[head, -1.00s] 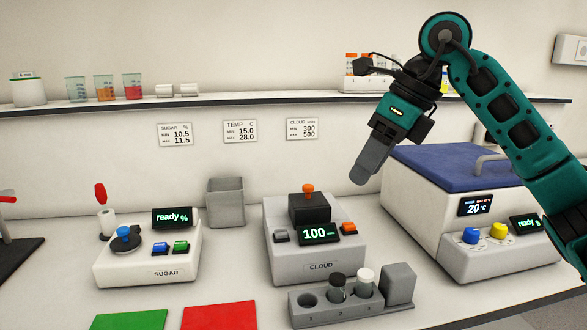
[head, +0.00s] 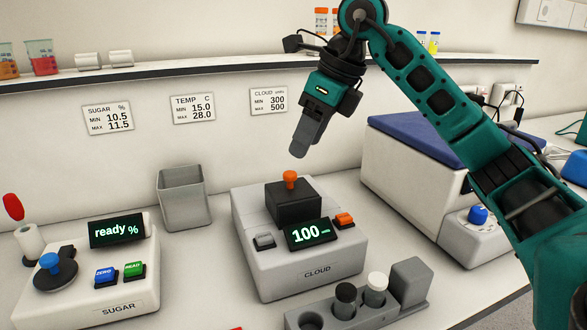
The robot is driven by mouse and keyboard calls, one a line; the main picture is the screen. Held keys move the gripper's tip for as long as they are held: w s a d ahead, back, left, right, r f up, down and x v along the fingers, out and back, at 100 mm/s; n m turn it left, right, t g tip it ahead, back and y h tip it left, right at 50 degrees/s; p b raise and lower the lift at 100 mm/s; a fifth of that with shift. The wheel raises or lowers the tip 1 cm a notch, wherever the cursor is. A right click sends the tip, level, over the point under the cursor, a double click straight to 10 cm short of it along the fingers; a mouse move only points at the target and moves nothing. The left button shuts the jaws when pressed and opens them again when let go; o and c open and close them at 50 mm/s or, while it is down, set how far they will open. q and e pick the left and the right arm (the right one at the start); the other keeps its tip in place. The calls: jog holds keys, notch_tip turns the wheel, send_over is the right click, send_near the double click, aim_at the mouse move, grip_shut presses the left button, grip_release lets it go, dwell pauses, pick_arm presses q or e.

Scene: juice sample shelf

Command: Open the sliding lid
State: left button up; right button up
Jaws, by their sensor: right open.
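The CLOUD device (head: 262,268) stands on the bench in the middle of the head view. On its top sits a dark block-shaped lid (head: 293,207) with an orange knob (head: 290,180). The lid looks seated on the device. My right gripper (head: 299,150) hangs above and just behind the knob in the picture, apart from it, pointing down. It is open and empty, its fingers seen nearly edge-on. A water-bath-like box with a blue lid (head: 410,138) stands at the right, partly hidden by my right arm. My left gripper is out of view.
A grey bin (head: 184,200) stands left of the CLOUD device, the SUGAR device (head: 85,285) further left. A rack (head: 388,308) with a black-capped vial (head: 345,298) and a white-capped vial (head: 377,289) stands in front. A shelf (head: 150,72) runs behind.

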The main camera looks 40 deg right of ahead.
aim_at(291, 173)
jog(key=x, duration=0.6)
jog(key=shift+w+a+f+b, duration=0.1)
jog(key=shift+w+f+b, duration=0.1)
jog(key=shift+f+b, duration=0.1)
jog(key=shift+r, duration=0.1)
grip_shut()
